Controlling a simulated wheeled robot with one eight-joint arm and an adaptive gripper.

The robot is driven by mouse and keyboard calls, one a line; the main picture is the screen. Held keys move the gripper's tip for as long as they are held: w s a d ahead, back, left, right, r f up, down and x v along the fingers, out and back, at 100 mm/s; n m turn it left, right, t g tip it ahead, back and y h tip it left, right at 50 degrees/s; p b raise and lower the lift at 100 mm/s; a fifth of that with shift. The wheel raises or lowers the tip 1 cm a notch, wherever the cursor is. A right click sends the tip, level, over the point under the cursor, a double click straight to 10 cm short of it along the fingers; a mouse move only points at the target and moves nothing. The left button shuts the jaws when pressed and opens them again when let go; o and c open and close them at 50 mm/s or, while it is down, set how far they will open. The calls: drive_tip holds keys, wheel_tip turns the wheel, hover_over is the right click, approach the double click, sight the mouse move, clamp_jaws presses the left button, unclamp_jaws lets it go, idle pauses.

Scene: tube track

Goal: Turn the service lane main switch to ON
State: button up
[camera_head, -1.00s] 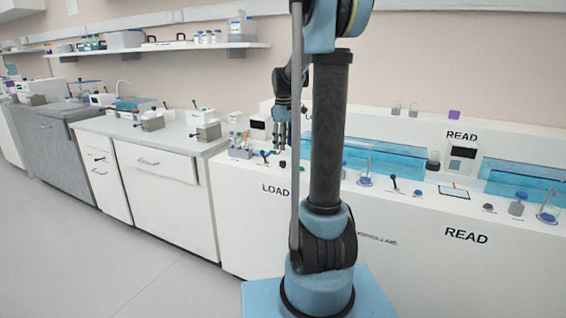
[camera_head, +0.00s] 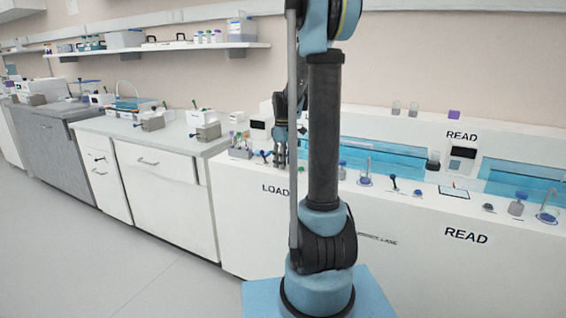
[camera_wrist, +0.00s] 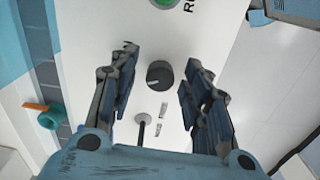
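A dark round rotary knob (camera_wrist: 159,75) with a pale pointer mark on its front side sits on the white panel in the wrist view. It looks like the main switch. My gripper (camera_wrist: 160,63) is open, with one finger on each side of the knob and a visible gap on both sides. Small marks (camera_wrist: 162,110) lie on the panel below the knob, too small to read. In the head view my gripper (camera_head: 280,157) hangs low over the LOAD end of the white bench (camera_head: 232,210). The knob cannot be made out there.
A green button (camera_wrist: 163,3) lies beyond the knob. A thin dark lever (camera_wrist: 143,122) stands close below it, near the left finger. A tube rack (camera_head: 240,152) stands left of my gripper.

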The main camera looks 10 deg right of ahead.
clamp_jaws()
drive_tip(key=shift+m, duration=0.3)
drive_tip(key=m, duration=0.4)
drive_tip(key=shift+m, duration=2.1)
drive_tip(key=shift+o, duration=0.7)
unclamp_jaws()
